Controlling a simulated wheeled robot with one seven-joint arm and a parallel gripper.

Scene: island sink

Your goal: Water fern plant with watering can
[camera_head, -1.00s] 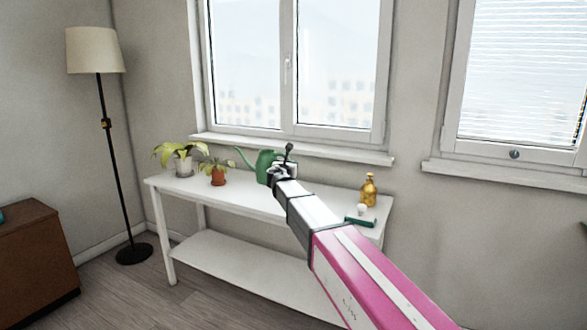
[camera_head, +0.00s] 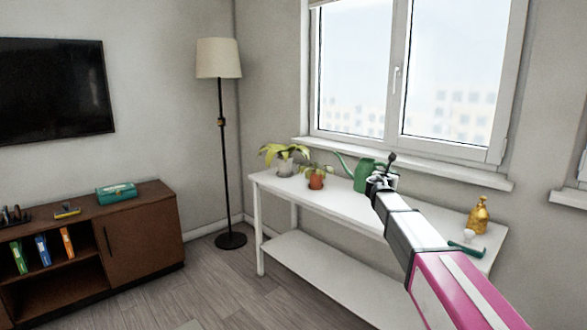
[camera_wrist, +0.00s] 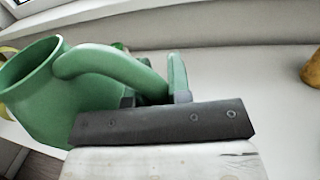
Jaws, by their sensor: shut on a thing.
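The green watering can (camera_head: 364,174) is at my gripper (camera_head: 382,183) over the white table, its long spout pointing left. In the wrist view my gripper (camera_wrist: 155,98) is shut on the can's curved handle, and the can's round open top (camera_wrist: 30,75) faces up at the left. I cannot tell whether the can touches the table. A small leafy plant in a terracotta pot (camera_head: 316,181) stands on the table just left of the can, near the spout. A larger broad-leaved plant in a grey-white pot (camera_head: 285,166) stands further left. I cannot tell which plant is the fern.
The white table (camera_head: 335,208) stands under the window. A gold bottle (camera_head: 479,215), a small white object and a green tool (camera_head: 468,248) are at its right end. A floor lamp (camera_head: 221,140) and a brown cabinet (camera_head: 140,235) stand left. The floor before the table is open.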

